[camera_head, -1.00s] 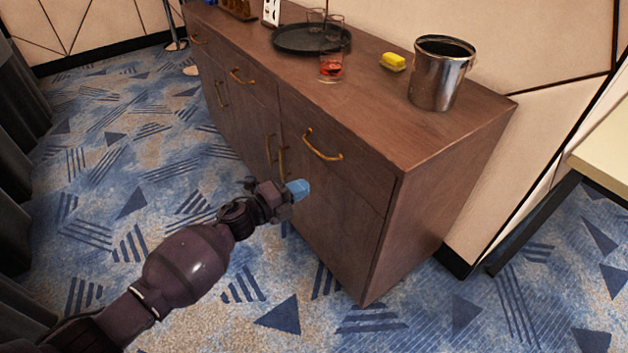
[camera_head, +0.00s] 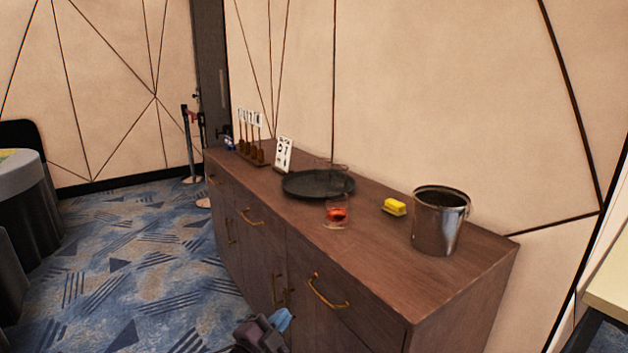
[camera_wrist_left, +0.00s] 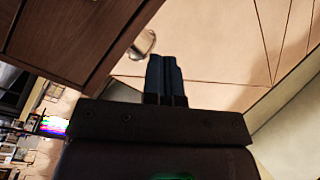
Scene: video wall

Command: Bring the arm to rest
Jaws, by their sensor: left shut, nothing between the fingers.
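My left gripper (camera_head: 279,320) shows at the bottom edge of the head view, in front of the brown sideboard (camera_head: 372,273). Its blue fingertips are closed together and empty. In the left wrist view the two fingers (camera_wrist_left: 164,77) stand side by side, pressed together. The rest of my left arm is below the head view. My right gripper is in neither view.
Carpet (camera_head: 150,265) to the left is free. A pale table (camera_head: 608,287) is at right.

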